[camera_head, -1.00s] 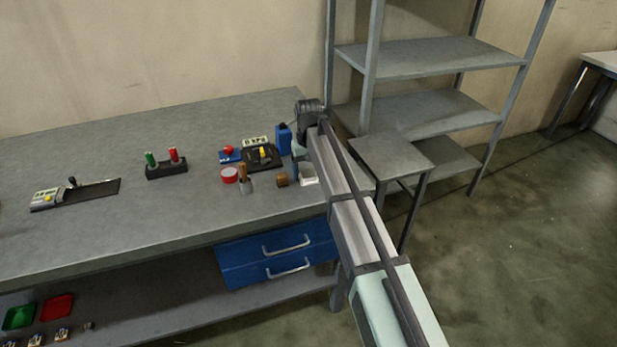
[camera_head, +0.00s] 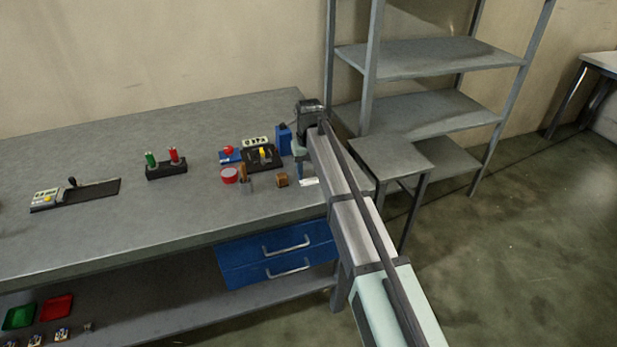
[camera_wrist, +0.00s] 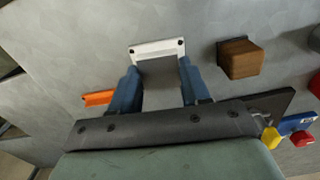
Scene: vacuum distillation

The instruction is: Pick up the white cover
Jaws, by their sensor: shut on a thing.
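The white cover (camera_wrist: 157,47) shows in the wrist view as a white edge with dark holes near its corners, above a grey face between my fingers. My gripper (camera_wrist: 158,70) is shut on the cover, with one blue finger at each side of it. In the head view a thin white strip of the cover (camera_head: 309,182) shows at the right end of the bench, below my gripper. The fingers hide part of it, and I cannot tell whether it is clear of the bench.
A brown wooden block (camera_wrist: 239,58) stands close to the right of the cover in the wrist view, and an orange piece (camera_wrist: 98,98) lies to the left. A blue container (camera_head: 284,140) and a red round item (camera_head: 229,175) are nearby on the bench (camera_head: 120,225).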

